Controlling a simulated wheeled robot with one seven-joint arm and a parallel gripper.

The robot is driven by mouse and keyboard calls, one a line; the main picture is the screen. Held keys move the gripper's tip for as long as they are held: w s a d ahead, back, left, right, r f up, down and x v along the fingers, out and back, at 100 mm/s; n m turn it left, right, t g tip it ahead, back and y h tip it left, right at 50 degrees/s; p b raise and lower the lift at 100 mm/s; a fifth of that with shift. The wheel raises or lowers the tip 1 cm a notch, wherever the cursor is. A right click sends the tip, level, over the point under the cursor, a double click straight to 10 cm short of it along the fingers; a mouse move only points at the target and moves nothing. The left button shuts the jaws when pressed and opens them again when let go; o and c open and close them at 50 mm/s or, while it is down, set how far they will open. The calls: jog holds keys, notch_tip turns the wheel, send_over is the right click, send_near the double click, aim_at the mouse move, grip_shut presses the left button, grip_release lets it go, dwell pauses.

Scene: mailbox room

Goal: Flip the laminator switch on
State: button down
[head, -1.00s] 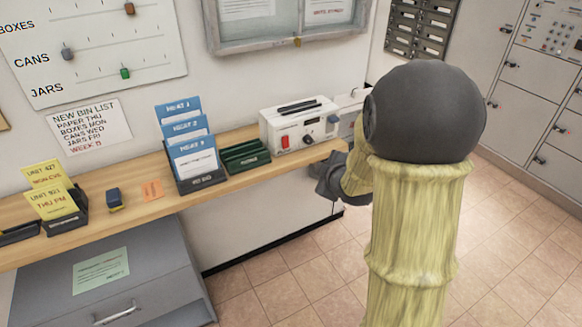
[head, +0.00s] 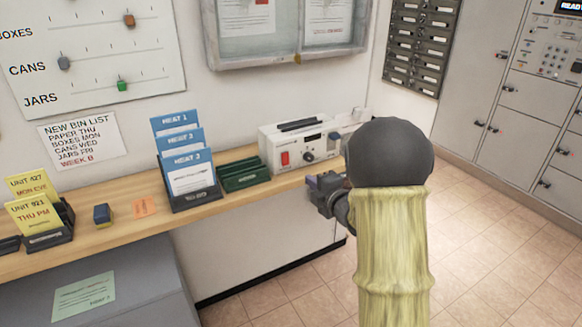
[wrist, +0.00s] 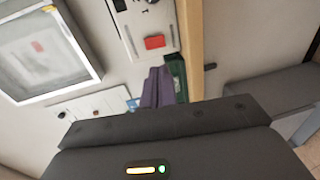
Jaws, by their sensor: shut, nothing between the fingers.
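The laminator (head: 272,140) is a white box with a dark slot on top, standing on the wooden shelf. Its red switch (head: 285,158) is on the left of the front face, with a dark knob (head: 308,155) to the right. In the wrist view the red switch (wrist: 155,42) shows on the white laminator face (wrist: 132,22), beyond my fingers. My gripper (head: 316,182) is in front of the shelf edge, below and right of the switch, apart from the laminator. Its purple fingers (wrist: 157,88) are together and empty. I cannot tell the switch's position.
Green trays (head: 245,172) and a rack of blue leaflets (head: 190,172) stand left of the laminator on the shelf (head: 150,222). A wall outlet box is partly behind my arm on the right. A grey cabinet (head: 130,270) stands below left. The floor at right is clear.

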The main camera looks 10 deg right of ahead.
aim_at(286, 161)
jog(key=p+x, duration=0.1)
jog(key=x, duration=1.1)
jog(key=shift+w+a, duration=0.1)
jog(key=shift+w, duration=0.1)
jog(key=shift+f+b, duration=0.15)
jog(key=shift+b, duration=0.25)
jog(key=shift+w+f+t+b, duration=0.2)
jog(key=shift+t+b, duration=0.1)
jog(key=shift+b, duration=1.15)
jog(key=shift+a+t+b, duration=0.1)
jog(key=shift+t+b, duration=0.2)
jog(key=shift+b, duration=0.15)
jog(key=shift+r+y+b, duration=0.2)
jog(key=shift+y+b, duration=0.1)
jog(key=shift+r+p, duration=0.25)
jog(key=shift+p, duration=0.05)
